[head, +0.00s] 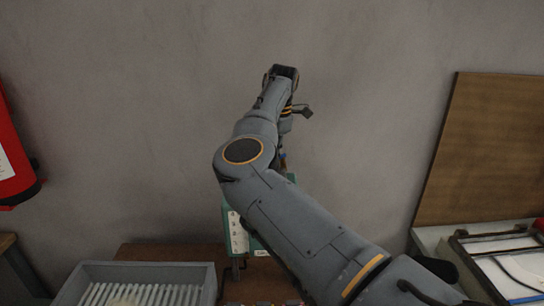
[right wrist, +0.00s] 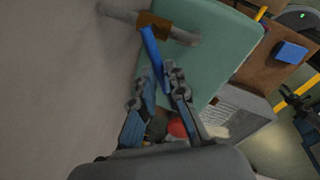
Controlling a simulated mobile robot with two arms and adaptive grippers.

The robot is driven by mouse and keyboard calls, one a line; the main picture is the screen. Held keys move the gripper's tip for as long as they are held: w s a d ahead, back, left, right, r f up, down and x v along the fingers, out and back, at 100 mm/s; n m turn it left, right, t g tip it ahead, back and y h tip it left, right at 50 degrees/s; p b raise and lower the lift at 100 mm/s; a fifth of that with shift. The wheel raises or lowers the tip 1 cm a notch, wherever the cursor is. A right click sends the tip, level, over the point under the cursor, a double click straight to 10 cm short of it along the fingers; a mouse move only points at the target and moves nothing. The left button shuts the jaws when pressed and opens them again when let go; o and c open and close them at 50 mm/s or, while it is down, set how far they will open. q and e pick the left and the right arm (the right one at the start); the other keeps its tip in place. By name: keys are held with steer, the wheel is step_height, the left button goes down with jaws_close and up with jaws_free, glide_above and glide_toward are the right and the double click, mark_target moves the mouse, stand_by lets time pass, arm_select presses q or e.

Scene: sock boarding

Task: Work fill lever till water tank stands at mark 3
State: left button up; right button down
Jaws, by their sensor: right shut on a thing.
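The blue fill lever (right wrist: 152,47) sticks out from a brass-coloured valve on a grey pipe (right wrist: 185,37) in the right wrist view. My right gripper (right wrist: 161,78) is shut on the lever's free end, one finger on each side. The green water tank (right wrist: 215,45) is beside the lever. In the head view the tank (head: 227,222) is largely hidden behind my right arm. A pale panel with small marks (head: 238,235) shows on its front; I cannot read the water level or the marks.
A grey crate with white slats (head: 85,267) is at lower left. A red cylinder (head: 12,160) is at the left wall. A brown board (head: 490,150) stands at right, above a tray with a frame (head: 462,240). The wall behind is bare.

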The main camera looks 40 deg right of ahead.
steer(key=shift+r, duration=0.1)
stand_by(0.4)
steer(key=c, duration=1.4)
jaws_free()
steer(key=r, duration=0.4)
steer(key=s+r, duration=0.1)
steer(key=r, duration=0.2)
steer(key=s+r, duration=0.1)
steer(key=r, duration=0.3)
steer(key=shift+s+r, duration=0.2)
steer(key=shift+r, duration=0.15)
